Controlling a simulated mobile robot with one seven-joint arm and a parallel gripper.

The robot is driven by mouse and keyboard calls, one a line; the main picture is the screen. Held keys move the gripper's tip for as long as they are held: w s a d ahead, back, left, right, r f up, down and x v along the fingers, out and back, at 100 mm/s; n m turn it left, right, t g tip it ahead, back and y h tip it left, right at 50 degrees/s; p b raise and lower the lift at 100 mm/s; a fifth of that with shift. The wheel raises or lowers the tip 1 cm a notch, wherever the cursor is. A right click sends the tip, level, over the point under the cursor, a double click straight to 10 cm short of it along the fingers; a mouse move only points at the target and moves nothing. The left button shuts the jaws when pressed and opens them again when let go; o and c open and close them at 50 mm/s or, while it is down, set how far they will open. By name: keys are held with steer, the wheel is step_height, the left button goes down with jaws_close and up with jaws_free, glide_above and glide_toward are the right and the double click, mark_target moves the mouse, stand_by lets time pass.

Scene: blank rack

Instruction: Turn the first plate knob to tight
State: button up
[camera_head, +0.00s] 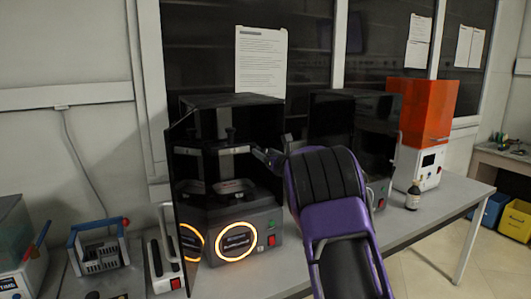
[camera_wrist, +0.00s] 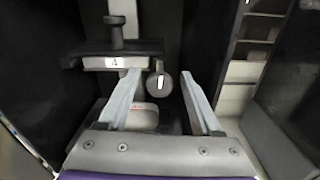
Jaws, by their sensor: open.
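A round grey knob (camera_wrist: 162,84) with a near-upright white mark shows in the wrist view, at the right of a plate holder (camera_wrist: 112,63) labelled A. My gripper (camera_wrist: 160,76) is open, with one fingertip to each side of the knob in the picture. I cannot tell whether the fingertips are level with it in depth. In the head view my gripper (camera_head: 265,155) reaches into the front of the left black machine (camera_head: 235,110), near the right end of its light plate holder (camera_head: 228,150). The knob cannot be made out there.
The left machine's dark door (camera_head: 180,205) stands open at its left. A glowing ring (camera_head: 235,241) and red switch (camera_head: 271,240) are on its base.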

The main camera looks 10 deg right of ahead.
jaws_close()
stand_by(0.3)
